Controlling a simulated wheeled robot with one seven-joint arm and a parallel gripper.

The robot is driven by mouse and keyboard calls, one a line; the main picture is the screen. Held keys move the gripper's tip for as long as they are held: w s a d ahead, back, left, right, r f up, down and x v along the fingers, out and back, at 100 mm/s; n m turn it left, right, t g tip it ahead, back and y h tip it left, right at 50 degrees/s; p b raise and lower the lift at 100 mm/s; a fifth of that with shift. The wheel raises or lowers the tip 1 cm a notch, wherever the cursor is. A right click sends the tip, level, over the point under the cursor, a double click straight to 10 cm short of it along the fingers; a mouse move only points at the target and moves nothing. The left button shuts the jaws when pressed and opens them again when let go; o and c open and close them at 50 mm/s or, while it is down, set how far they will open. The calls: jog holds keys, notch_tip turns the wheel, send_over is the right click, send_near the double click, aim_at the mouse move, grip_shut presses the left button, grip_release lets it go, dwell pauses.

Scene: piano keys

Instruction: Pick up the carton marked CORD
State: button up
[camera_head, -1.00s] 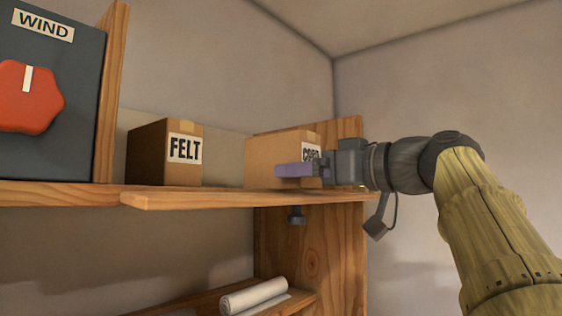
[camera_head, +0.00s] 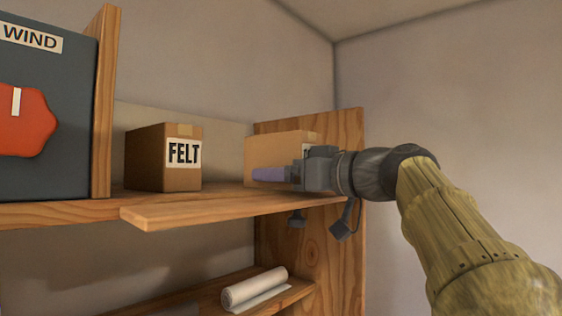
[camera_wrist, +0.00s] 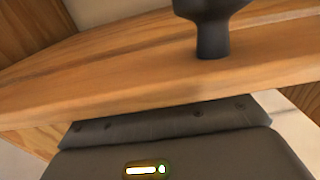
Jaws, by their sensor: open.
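The CORD carton (camera_head: 278,145) is a brown cardboard box on the upper shelf at the right end, against the wooden side panel. Most of its label is hidden behind my gripper. My gripper (camera_head: 268,174) is open, its purple-grey fingers pointing left across the lower front of the carton. Nothing shows between the fingers. I cannot tell the gap between gripper and carton. The wrist view does not show the carton, only the wooden shelf edge (camera_wrist: 150,82) and my gripper's dark body.
A FELT carton (camera_head: 163,160) stands left of the CORD carton with a gap between. A dark WIND box (camera_head: 40,110) with a red knob is farther left, past an upright board. The shelf (camera_head: 190,212) juts out below my gripper. A white roll (camera_head: 253,288) lies below.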

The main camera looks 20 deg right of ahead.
jog(key=c, duration=1.2)
jog(key=shift+r, duration=0.2)
jog(key=shift+w+r+p, duration=0.1)
jog(key=shift+r+p, duration=0.3)
jog(key=shift+r, duration=4.35)
jog(key=shift+r, duration=0.1)
